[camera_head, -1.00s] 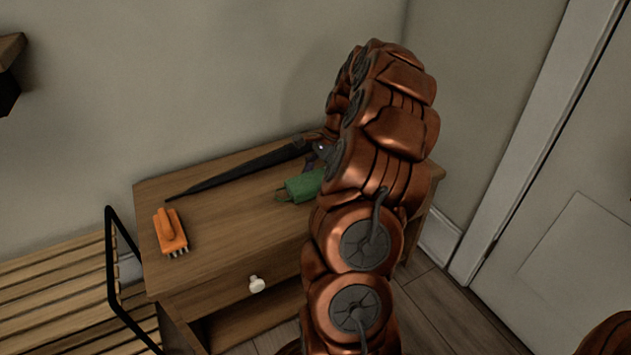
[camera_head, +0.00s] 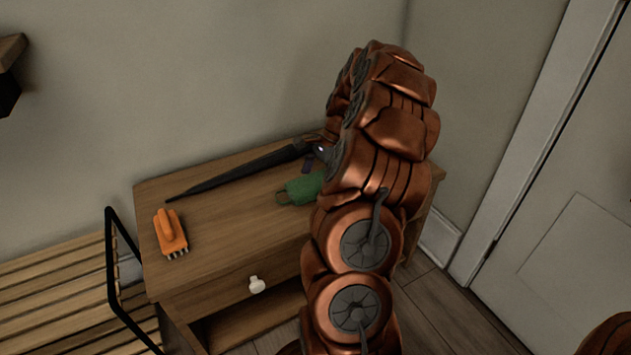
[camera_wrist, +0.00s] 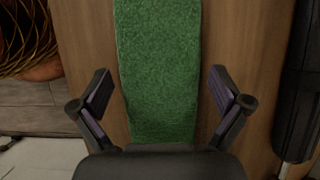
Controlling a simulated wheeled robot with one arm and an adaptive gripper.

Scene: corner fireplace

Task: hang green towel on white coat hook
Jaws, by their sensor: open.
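The green towel (camera_head: 303,188) lies on the wooden side table, partly hidden behind my arm in the head view. In the wrist view the green towel (camera_wrist: 158,70) runs as a long strip between my fingers. My gripper (camera_wrist: 163,92) is open, with one finger on each side of the towel and wood showing between each finger and the towel. In the head view my arm hides most of the gripper. No white coat hook shows in these frames.
The side table (camera_head: 225,235) also bears a closed dark umbrella (camera_head: 235,170) behind the towel and an orange brush (camera_head: 169,232) at the left. A slatted wooden bench (camera_head: 55,290) with a black frame stands at the left. A white door (camera_head: 565,220) is at the right.

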